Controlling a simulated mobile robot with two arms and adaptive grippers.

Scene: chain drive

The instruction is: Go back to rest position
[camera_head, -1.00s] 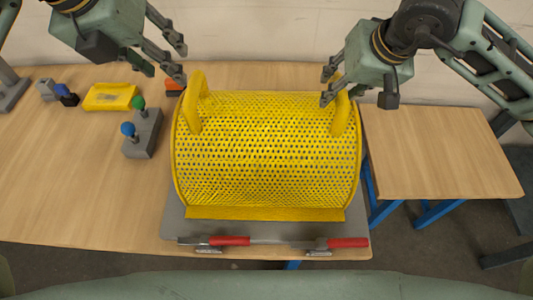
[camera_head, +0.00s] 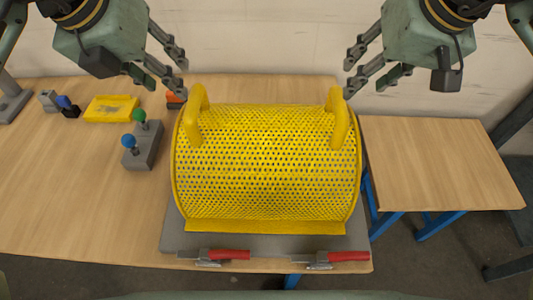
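My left gripper (camera_head: 182,68) is at the upper left, above and behind the left handle of the yellow perforated guard (camera_head: 265,165). Its fingers are spread with nothing between them. My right gripper (camera_head: 350,68) is at the upper right, above the guard's right handle (camera_head: 340,118). Its fingers are also spread and empty. Both grippers look clear of the handles. The guard sits on a grey base plate (camera_head: 275,243) on the wooden table and covers whatever is under it. The left handle (camera_head: 193,115) stands upright.
Two red-handled clamps (camera_head: 230,254) (camera_head: 348,256) lie at the plate's front edge. A grey block with blue and green knobs (camera_head: 143,145), a yellow tray (camera_head: 110,108) and small parts stand at the left. A side table (camera_head: 440,165) at the right is bare.

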